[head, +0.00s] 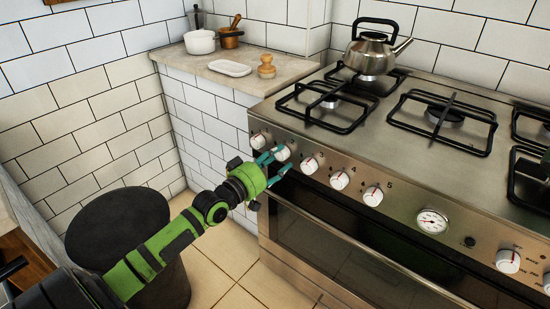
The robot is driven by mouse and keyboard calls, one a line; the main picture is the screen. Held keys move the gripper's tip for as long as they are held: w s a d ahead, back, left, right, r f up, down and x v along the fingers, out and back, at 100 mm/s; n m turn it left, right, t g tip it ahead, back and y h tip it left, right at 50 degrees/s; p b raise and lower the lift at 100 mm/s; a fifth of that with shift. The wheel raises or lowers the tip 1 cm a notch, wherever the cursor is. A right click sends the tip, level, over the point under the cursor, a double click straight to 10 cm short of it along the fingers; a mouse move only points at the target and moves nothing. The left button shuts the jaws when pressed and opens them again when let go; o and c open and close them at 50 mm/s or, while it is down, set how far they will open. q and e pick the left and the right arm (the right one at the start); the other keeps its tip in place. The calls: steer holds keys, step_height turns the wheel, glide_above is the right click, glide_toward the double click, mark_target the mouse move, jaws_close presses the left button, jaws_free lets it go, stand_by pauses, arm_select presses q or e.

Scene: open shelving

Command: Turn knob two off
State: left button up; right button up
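The stove's front panel carries a row of white round knobs with red marks. The second knob from the left (281,152) is taken to be knob two; its mark is too small to read clearly. Knob one (257,141) is to its left and the third knob (309,165) to its right. My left gripper (279,161) has its teal fingers spread, with the tips at either side of the second knob. I cannot tell whether they touch it. My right gripper is not in view.
More knobs (340,180) and a dial (432,222) continue rightward. A kettle (370,52) stands on the back left burner. A counter (215,70) with a white dish (230,68) is left of the stove. A dark round bin (118,215) stands below my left arm.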

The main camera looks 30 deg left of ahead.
arm_select(q)
steer(key=shift+a+r, duration=0.1)
steer(key=s+a, duration=0.1)
steer(key=s, duration=1)
steer(key=shift+s+a+f, duration=0.2)
steer(key=shift+s+a, duration=0.05)
steer(key=shift+s, duration=0.15)
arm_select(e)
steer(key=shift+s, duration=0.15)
